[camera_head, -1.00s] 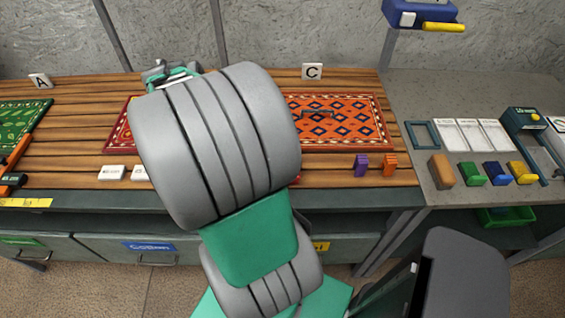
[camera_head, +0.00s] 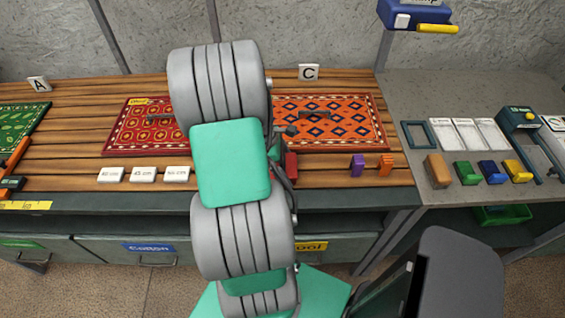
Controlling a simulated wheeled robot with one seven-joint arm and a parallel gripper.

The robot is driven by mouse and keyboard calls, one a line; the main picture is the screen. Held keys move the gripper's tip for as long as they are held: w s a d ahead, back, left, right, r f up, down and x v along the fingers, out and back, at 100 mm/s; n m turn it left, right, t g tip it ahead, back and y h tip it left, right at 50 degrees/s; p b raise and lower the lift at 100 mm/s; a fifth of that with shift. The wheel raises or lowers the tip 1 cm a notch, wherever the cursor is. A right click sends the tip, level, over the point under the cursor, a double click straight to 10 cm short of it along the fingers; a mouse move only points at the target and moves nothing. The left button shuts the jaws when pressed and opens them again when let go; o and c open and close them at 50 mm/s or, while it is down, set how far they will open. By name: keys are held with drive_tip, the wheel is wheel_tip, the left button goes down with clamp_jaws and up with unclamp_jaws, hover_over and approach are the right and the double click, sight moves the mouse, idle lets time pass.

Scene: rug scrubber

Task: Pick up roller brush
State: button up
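I cannot tell for certain which thing is the roller brush. Candidates are a row on the grey counter: a brown block (camera_head: 438,171), a green brush-like piece (camera_head: 467,173), a blue one (camera_head: 493,172) and a yellow one (camera_head: 517,171). My arm stands in the middle of the view. My gripper (camera_head: 284,143) seems to show only in part, as dark pieces at the arm's right side, beside a small red block (camera_head: 291,166) over the wooden table. Its fingers are mostly hidden, so its opening and any contact cannot be made out. It is well left of the counter row.
The wooden table (camera_head: 335,176) holds a red rug (camera_head: 125,135), an orange rug (camera_head: 365,112), white length tags (camera_head: 143,175), and purple (camera_head: 357,165) and orange (camera_head: 386,165) blocks. A blue dispenser (camera_head: 415,15) hangs above.

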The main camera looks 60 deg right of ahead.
drive_tip(key=c, duration=1.3)
drive_tip(key=shift+c, duration=0.4)
drive_tip(key=shift+r, duration=0.15)
drive_tip(key=shift+d+r, duration=0.1)
drive_tip(key=shift+r, duration=0.2)
drive_tip(key=w+a+r, duration=0.1)
drive_tip(key=r, duration=0.1)
drive_tip(key=w+a+r+b, duration=0.1)
drive_tip(key=r, duration=0.2)
drive_tip(key=w+a+r, duration=0.1)
drive_tip(key=a+r, duration=0.1)
drive_tip(key=r, duration=0.1)
drive_tip(key=shift+w+a+r, duration=0.1)
drive_tip(key=shift+w+r, duration=0.05)
drive_tip(key=shift+w, duration=0.1)
drive_tip(key=w+a+r, duration=0.4)
drive_tip(key=w+a, duration=0.1)
drive_tip(key=a, duration=0.2)
drive_tip(key=shift+b, duration=0.4)
